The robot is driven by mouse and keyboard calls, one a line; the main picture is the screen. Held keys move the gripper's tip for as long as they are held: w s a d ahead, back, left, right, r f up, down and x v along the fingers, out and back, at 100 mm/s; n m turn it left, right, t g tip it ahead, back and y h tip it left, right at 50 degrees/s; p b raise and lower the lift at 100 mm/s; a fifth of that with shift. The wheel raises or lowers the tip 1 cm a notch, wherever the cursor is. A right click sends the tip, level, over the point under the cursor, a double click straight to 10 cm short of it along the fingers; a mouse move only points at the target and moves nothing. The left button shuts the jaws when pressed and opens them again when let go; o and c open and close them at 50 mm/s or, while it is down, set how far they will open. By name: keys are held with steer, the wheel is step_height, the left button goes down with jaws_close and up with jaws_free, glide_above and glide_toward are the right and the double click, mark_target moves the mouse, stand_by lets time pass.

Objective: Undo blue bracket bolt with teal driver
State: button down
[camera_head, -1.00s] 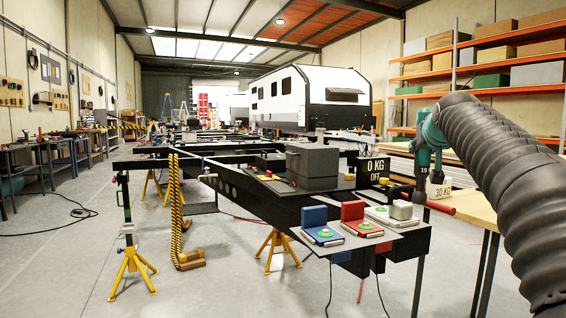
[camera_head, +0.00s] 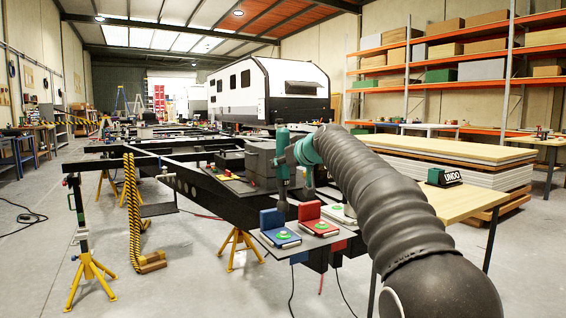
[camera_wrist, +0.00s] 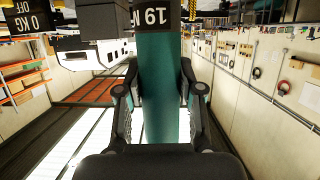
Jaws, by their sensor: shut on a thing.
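My gripper (camera_wrist: 159,68) is shut on the teal driver (camera_wrist: 162,92), whose dark band reads "19 N" in the wrist view. In the head view the driver (camera_head: 282,160) hangs about upright, its lower end overlapping the top of the blue bracket (camera_head: 270,220). I cannot tell whether they touch. The bolt's spot is visible, apart from the driver's lower end in the picture.
A red bracket (camera_head: 309,212) stands right beside the blue one. A grey box (camera_head: 262,160) sits on the chassis behind the driver. A green box marked "UNDO" (camera_head: 444,177) stands on the wooden bench (camera_head: 450,205) at right. Open floor lies at left.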

mark_target(286, 191)
steer(key=shift+d+r, duration=0.1)
steer(key=shift+s+f+b, duration=0.1)
steer(key=shift+f+b, duration=2.8)
steer(key=shift+b, duration=0.05)
steer(key=shift+f+b, duration=1.05)
steer(key=shift+f, duration=0.35)
stand_by(1.1)
steer(key=shift+r+p, duration=2.25)
steer(key=shift+r, duration=0.6)
